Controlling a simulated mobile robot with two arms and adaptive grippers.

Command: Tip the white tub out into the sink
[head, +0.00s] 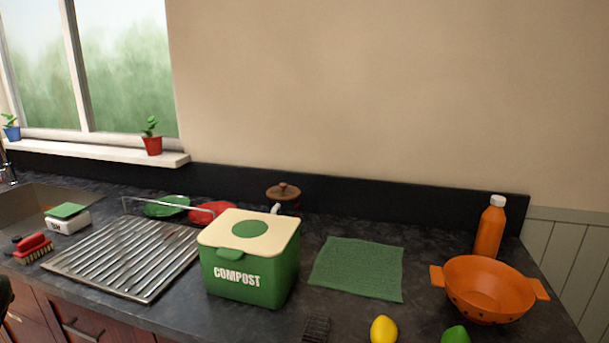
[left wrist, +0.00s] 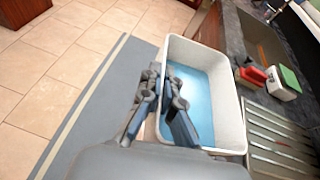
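The white tub (left wrist: 235,118) shows in the left wrist view, with blue water (left wrist: 208,92) inside. My left gripper (left wrist: 163,78) is at the tub's left wall, one finger on the outside and one on the inside above the water, and looks shut on that wall. The tub is beside the counter edge, and its underside is hidden. The grey sink (head: 35,205) is cut off at the left of the head view; it also shows at the top right of the left wrist view (left wrist: 262,38). The tub and my right gripper are not in the head view.
Near the sink stand a white box with a green top (head: 68,217), a red brush (head: 33,247) and a metal drainer (head: 110,268). A green compost bin (head: 245,285) stands right of the drainer. Tiled floor (left wrist: 55,65) and a grey mat (left wrist: 95,105) lie left of the tub.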

